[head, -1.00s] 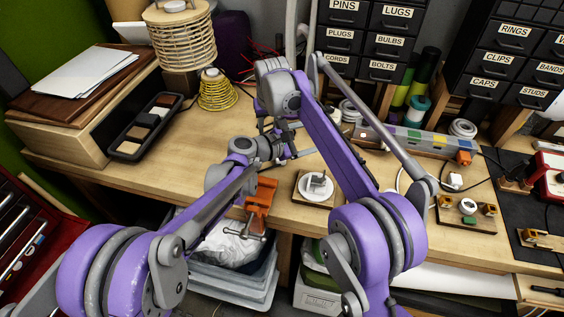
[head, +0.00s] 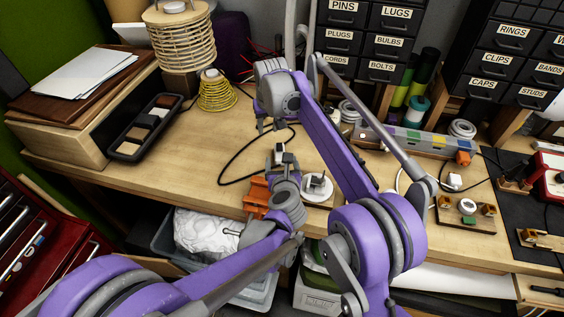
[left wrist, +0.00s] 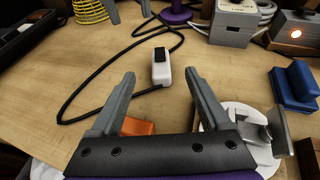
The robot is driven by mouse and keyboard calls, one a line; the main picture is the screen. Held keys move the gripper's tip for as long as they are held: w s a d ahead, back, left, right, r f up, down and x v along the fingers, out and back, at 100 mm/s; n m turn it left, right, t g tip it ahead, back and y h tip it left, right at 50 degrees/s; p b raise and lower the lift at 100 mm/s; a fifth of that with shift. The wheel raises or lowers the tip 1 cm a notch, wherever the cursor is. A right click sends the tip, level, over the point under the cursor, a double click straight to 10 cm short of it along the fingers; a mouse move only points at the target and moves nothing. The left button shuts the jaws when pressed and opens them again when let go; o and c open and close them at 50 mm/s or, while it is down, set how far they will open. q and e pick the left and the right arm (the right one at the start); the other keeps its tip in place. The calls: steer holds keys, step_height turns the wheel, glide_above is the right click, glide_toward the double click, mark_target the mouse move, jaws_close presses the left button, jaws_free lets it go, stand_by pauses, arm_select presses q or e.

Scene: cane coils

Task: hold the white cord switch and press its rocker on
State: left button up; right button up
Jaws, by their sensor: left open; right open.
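The white cord switch (left wrist: 161,72) lies on the bench with its black rocker (left wrist: 159,54) at the far end, on a looped black cord (left wrist: 84,96). In the head view the switch (head: 280,148) is small and partly hidden by my left gripper (head: 284,158). In the left wrist view my left gripper (left wrist: 159,76) is open and empty, its fingers to either side of the switch's near end and apart from it. My right gripper (head: 268,124) is open and empty above the bench, beyond the switch; its fingertips show at the wrist view's top edge.
An orange clamp (head: 256,196) is at the bench's front edge, beside a round white plate with a grey fitting (head: 317,184). A yellow wire coil (head: 217,93) and a black tray (head: 146,127) stand to the left. The bench left of the cord is clear.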

mark_target(280, 147)
arm_select(q)
steer(key=x, duration=1.1)
steer(key=shift+w+f, duration=0.1)
steer(key=shift+w, duration=0.2)
jaws_close()
steer(key=shift+c, duration=1.3)
jaws_free()
steer(key=c, duration=0.9)
